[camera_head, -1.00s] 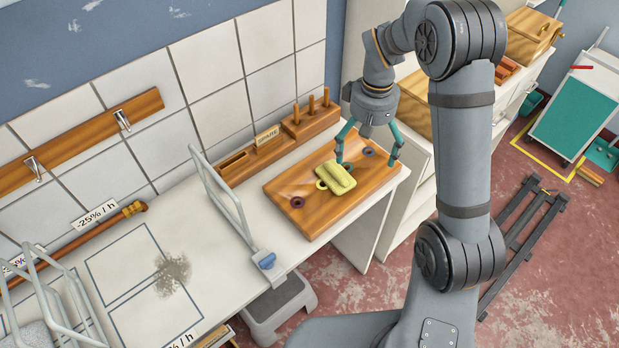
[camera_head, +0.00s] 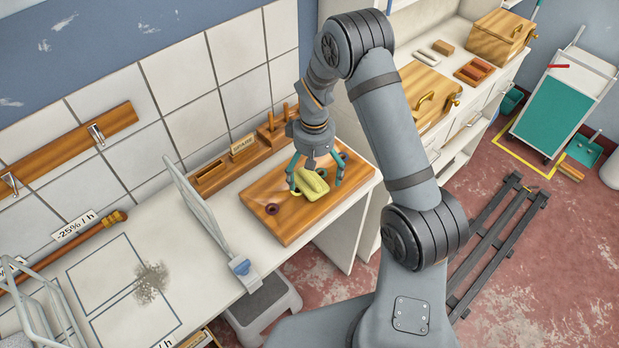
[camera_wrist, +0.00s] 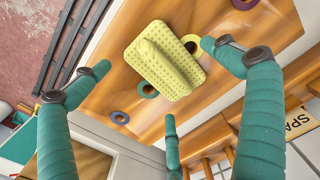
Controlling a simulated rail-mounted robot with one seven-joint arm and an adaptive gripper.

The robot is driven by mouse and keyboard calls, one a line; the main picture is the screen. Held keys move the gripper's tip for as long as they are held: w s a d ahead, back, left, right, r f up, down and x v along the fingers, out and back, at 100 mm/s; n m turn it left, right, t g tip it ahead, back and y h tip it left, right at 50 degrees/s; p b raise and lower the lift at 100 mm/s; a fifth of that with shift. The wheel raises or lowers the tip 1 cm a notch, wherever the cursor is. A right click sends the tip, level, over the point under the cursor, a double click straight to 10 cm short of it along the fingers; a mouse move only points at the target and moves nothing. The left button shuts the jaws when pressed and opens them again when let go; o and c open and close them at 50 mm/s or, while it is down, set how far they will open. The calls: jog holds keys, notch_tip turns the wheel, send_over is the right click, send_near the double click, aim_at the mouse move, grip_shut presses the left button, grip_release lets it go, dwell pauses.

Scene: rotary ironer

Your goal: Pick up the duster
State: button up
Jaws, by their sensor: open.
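The duster appears to be the yellow dimpled block with a raised grip (camera_head: 312,187), lying on the wooden board (camera_head: 260,219). In the wrist view the yellow duster (camera_wrist: 165,62) lies ahead of the fingers and fully visible, on the board (camera_wrist: 128,32). My gripper (camera_head: 317,187) is open, with its teal fingers spread around the duster from above in the head view. In the wrist view the fingers of my gripper (camera_wrist: 158,80) stand apart with nothing between them. I cannot tell whether any finger touches the duster.
A metal frame (camera_head: 205,210) rises left of the board. A cabinet with a wooden box (camera_head: 425,92) is to the right.

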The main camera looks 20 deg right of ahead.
jog(key=shift+f, duration=0.45)
jog(key=shift+s, duration=0.1)
jog(key=shift+c, duration=0.5)
jog(key=c, duration=1.1)
